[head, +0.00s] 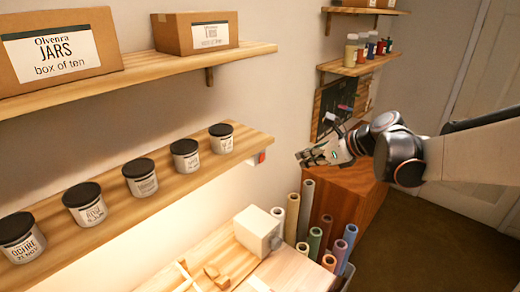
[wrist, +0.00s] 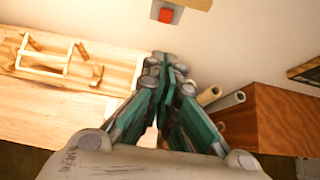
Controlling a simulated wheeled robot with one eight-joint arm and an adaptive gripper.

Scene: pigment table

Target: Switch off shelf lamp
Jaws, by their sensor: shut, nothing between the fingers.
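The lower shelf (head: 150,205) has warm light falling on the wall and table beneath it, so its lamp is lit; the lamp itself is hidden under the shelf. A small red switch (head: 261,157) sits at the shelf's right end. In the wrist view the red switch (wrist: 166,15) shows on a pale mount at the top edge, ahead of my fingertips. My gripper (head: 301,158) is to the right of the switch in the head view, apart from it. In the wrist view my gripper (wrist: 166,62) has its fingers together, with nothing between them.
Several black-lidded jars (head: 140,178) stand on the lower shelf. Cartons (head: 195,33) stand on the upper shelf. A white block (head: 258,230) is on the table below, with upright paper rolls (head: 306,205) beside it. A wooden cabinet (head: 345,195) stands beyond the rolls.

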